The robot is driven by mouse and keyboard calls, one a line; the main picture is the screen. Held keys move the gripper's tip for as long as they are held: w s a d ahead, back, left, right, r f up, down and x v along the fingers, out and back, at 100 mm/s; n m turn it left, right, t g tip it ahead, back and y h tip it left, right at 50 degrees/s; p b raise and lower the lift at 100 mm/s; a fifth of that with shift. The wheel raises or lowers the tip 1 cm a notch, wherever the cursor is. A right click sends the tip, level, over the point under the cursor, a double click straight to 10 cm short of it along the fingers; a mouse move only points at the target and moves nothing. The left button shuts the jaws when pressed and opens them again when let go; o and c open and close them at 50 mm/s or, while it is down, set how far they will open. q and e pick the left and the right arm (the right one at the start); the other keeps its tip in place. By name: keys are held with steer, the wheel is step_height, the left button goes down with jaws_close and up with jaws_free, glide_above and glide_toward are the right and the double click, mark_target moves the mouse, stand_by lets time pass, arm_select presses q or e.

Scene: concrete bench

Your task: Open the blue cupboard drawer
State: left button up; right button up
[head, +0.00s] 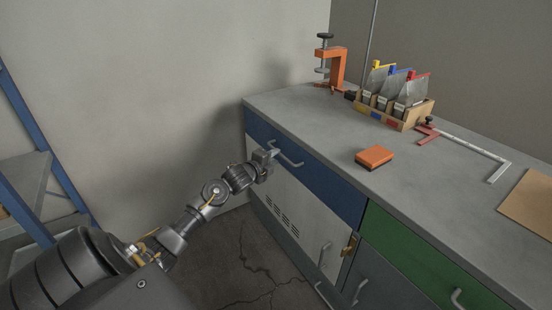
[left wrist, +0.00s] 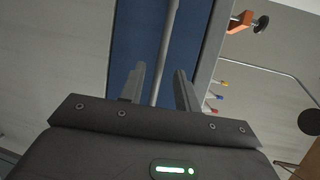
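The blue drawer (head: 325,188) is at the top left of the bench front and looks closed, flush with the front. Its grey bar handle (head: 290,160) shows to the right of my left gripper (head: 270,152), which is at the handle's left part. In the left wrist view the blue drawer front (left wrist: 138,42) fills the middle, and the handle bar (left wrist: 165,55) runs between the two fingers of my left gripper (left wrist: 160,85). The fingers stand apart with gaps on both sides of the bar. My right gripper is in neither view.
The grey bench top (head: 300,120) carries an orange clamp (head: 337,65), a wooden rack of tools (head: 400,112), an orange block (head: 374,157) and a bar clamp (head: 465,140). A green drawer (head: 415,255) is right of the blue one. A blue-framed shelf (head: 30,185) stands left.

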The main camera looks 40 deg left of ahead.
arm_select(q)
steer(key=shift+w+a+f, duration=0.1)
steer(key=shift+w+f, duration=0.1)
steer(key=shift+w, duration=0.9)
jaws_close()
